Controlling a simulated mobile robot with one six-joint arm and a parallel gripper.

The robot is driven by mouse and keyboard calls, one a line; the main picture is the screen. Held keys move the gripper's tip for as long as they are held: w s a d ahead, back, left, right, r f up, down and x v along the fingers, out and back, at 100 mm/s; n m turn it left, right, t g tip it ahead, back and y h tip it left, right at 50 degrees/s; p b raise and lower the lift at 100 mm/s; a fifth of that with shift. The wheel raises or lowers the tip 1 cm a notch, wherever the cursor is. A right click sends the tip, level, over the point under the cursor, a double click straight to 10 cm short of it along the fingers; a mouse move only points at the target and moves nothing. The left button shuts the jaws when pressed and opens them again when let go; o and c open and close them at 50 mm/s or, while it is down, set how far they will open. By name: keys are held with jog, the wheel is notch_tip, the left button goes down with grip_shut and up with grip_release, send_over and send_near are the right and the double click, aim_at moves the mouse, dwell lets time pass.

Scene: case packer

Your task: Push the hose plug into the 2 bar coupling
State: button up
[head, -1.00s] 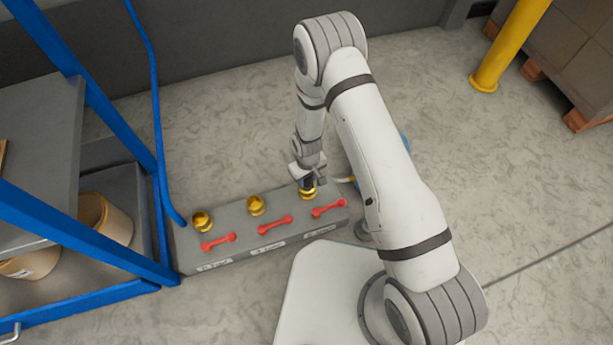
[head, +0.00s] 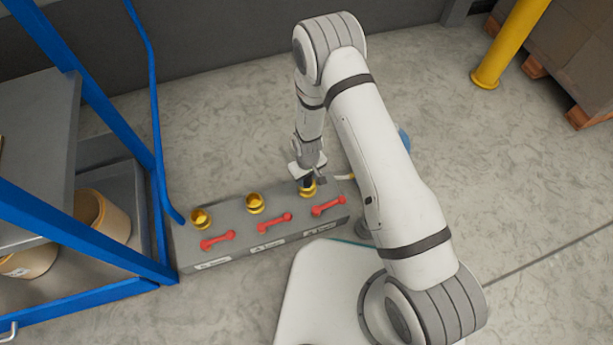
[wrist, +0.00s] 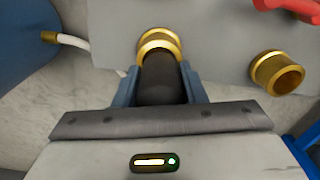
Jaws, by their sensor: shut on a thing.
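My gripper (wrist: 160,78) is shut on the black hose plug (wrist: 163,84), with a blue finger on each side of it. The plug's far end meets a brass coupling (wrist: 158,38) in the wrist view; how deep it sits I cannot tell. In the head view my gripper points down at the rightmost brass coupling (head: 308,191) on the grey block (head: 232,214). Two more brass couplings, the middle one (head: 255,204) and the left one (head: 201,218), stand open. The labels on the block's front are too small to read.
Red levers (head: 328,206) lie in front of the couplings. A blue rack (head: 80,245) stands close at the left. A white hose with a brass end (wrist: 70,40) and a blue round object (wrist: 22,35) show left in the wrist view. Floor behind the block is clear.

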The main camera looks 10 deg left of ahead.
jog(key=shift+f, duration=0.15)
jog(key=o, duration=1.2)
notch_tip(320, 180, up, 8)
jog(key=p, duration=0.3)
jog(key=shift+f, duration=0.1)
